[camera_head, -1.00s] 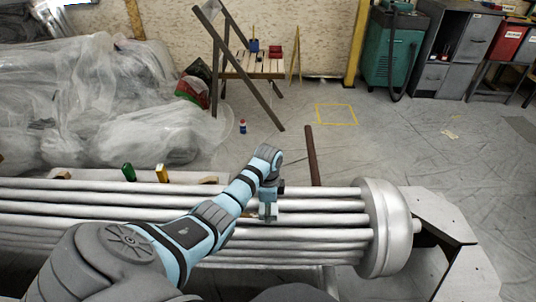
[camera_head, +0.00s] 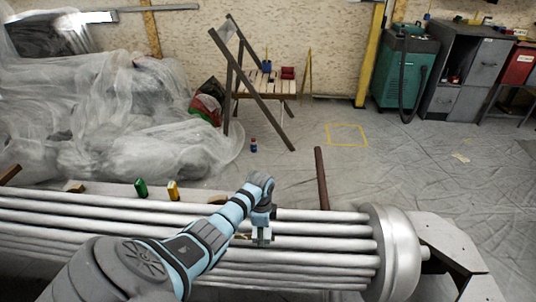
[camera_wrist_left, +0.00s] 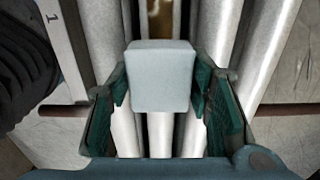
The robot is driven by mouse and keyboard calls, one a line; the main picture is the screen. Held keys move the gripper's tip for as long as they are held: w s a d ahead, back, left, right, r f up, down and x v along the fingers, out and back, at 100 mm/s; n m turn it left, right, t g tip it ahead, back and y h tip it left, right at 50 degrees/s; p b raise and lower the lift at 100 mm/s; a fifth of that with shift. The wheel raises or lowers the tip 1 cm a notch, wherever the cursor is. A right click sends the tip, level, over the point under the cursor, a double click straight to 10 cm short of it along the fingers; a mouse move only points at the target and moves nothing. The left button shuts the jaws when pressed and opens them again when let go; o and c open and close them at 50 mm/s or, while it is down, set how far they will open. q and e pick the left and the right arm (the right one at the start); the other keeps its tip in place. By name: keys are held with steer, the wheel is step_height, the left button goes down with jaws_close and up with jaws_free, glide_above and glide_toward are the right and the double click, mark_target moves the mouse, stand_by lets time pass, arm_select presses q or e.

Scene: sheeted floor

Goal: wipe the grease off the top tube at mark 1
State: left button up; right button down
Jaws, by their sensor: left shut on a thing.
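My left gripper (camera_head: 262,236) is over the metal tube bundle (camera_head: 320,245), left of its round end. It also shows in the left wrist view (camera_wrist_left: 162,95), where its dark green fingers are shut on a pale grey-blue block (camera_wrist_left: 160,72). The block covers part of the middle tube below; I cannot tell whether it touches it. A brown grease patch (camera_wrist_left: 160,18) shows on that tube just beyond the block. A white strip with mark 1 (camera_wrist_left: 52,18) lies to the upper left in the wrist view. My right gripper is out of view.
A green block (camera_head: 140,188) and a yellow block (camera_head: 173,190) stand on a board behind the tubes. A brown bar (camera_head: 321,178) rises behind the bundle. Plastic-sheeted goods (camera_head: 100,100) fill the left; a wooden chair (camera_head: 265,85) stands at the back. Open floor lies right of it.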

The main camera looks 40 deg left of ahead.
mark_target(276, 239)
arm_select(q)
steer(key=shift+s+a+p, duration=0.4)
steer(key=shift+s+a, duration=0.55)
steer(key=shift+a, duration=0.2)
steer(key=shift+s+a+p, duration=0.45)
steer(key=shift+s+a, duration=0.7)
steer(key=shift+a, duration=0.15)
steer(key=shift+s+a+p, duration=0.45)
steer(key=shift+s+a, duration=0.65)
steer(key=shift+a, duration=0.2)
steer(key=shift+r, duration=0.1)
steer(key=shift+w+d, duration=1.4)
steer(key=shift+d, duration=0.2)
steer(key=shift+w+d, duration=1.1)
steer(key=shift+d, duration=0.15)
steer(key=shift+w+d+f+b, duration=0.15)
steer(key=shift+w+d+b, duration=0.05)
steer(key=shift+w+d, duration=0.4)
steer(key=shift+w+d+f+b, duration=0.15)
steer(key=shift+w+d, duration=0.2)
steer(key=shift+d, duration=0.3)
steer(key=shift+w+d+r+b, duration=0.1)
steer(key=shift+w+d+b, duration=0.1)
steer(key=shift+w+d, duration=0.55)
steer(key=shift+w+d+b, duration=0.15)
steer(key=shift+w+d, duration=0.35)
steer(key=shift+d, duration=0.35)
